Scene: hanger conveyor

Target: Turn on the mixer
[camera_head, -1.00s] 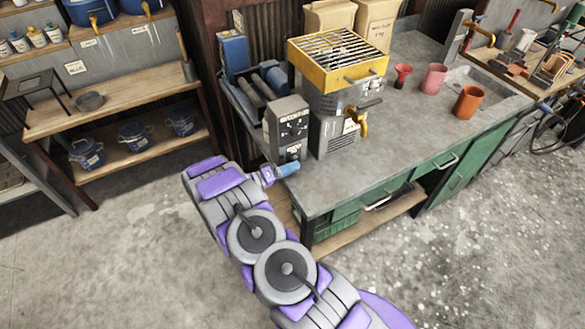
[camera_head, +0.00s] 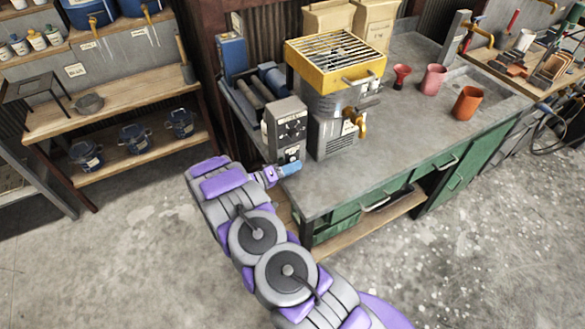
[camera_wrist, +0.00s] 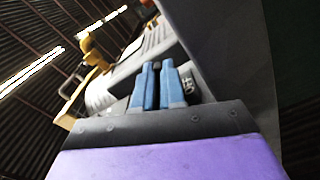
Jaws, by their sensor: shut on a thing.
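A grey machine with a yellow grated top (camera_head: 336,58) and a brass tap (camera_head: 356,122) stands on the bench; it may be the mixer. A grey control box (camera_head: 286,124) with dials on its face is at its left, by the bench's near-left corner. My gripper (camera_head: 291,168) is at the lower front of this box. In the wrist view its blue fingers (camera_wrist: 158,84) are nearly together around a small dark part (camera_wrist: 157,67), seemingly a knob or switch. The fingers hide most of that part. The yellow top (camera_wrist: 72,106) also shows tilted in the wrist view.
The grey bench top (camera_head: 400,150) holds a red funnel-like cup (camera_head: 402,75), a pink cup (camera_head: 433,77) and an orange cup (camera_head: 467,103). Shelves with blue pots (camera_head: 134,138) stand at the left. The floor (camera_head: 110,240) in front is clear.

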